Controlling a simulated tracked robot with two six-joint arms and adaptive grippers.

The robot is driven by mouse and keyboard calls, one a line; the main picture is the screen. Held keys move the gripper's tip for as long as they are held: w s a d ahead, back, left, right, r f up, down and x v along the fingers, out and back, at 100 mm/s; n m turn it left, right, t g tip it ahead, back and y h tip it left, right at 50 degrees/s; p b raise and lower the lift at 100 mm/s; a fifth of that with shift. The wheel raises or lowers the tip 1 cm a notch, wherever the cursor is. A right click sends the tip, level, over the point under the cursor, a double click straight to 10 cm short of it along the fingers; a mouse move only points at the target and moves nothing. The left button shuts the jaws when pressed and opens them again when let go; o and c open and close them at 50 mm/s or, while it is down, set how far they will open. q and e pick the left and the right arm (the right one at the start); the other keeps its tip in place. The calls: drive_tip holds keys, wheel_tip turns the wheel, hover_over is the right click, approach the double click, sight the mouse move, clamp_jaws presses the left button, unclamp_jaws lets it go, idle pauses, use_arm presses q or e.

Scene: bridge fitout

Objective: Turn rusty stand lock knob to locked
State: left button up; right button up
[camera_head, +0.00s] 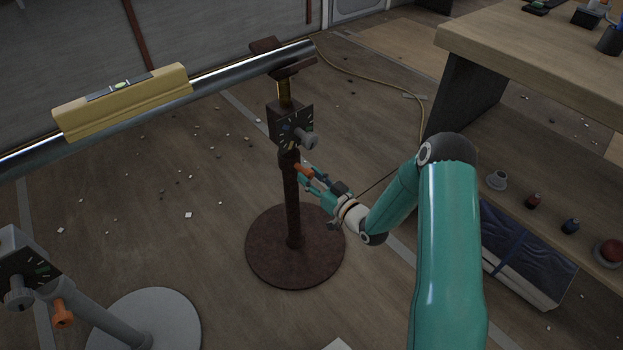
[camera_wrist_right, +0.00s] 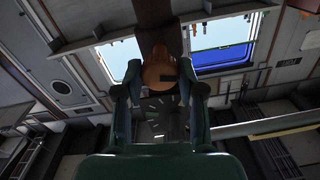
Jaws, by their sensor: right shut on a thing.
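The rusty stand has a dark brown post (camera_head: 291,208) on a round base, with a dark box (camera_head: 287,125) and a grey knob (camera_head: 308,139) higher up. Its orange lock knob (camera_head: 301,168) sticks out from the post below the box. My right gripper (camera_head: 307,176) is shut on this knob, reaching in from the right. In the right wrist view the orange knob (camera_wrist_right: 159,66) sits between the two fingertips, with a dark mark on its face. The knob's exact angle is hard to tell. My left gripper is not in view.
A metal pipe (camera_head: 226,77) rests on top of the rusty stand and carries a yellow level (camera_head: 125,100). A grey stand (camera_head: 110,323) with its own orange knob (camera_head: 62,313) stands at the lower left. A wooden workbench (camera_head: 540,48) is at the right. Small debris dots the floor.

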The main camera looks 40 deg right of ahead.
drive_tip(key=m, duration=0.3)
drive_tip(key=shift+m+b, duration=0.3)
drive_tip(key=shift+b, duration=0.05)
drive_tip(key=m, duration=0.3)
drive_tip(key=shift+d+m, duration=0.1)
drive_tip(key=shift+m, duration=0.3)
drive_tip(key=m, duration=0.4)
drive_tip(key=shift+d+f, duration=0.1)
drive_tip(key=shift+m, duration=2)
drive_tip(key=shift+d+f, duration=0.1)
drive_tip(key=o, duration=1)
drive_tip(key=shift+o, duration=0.7)
drive_tip(key=shift+s, duration=0.1)
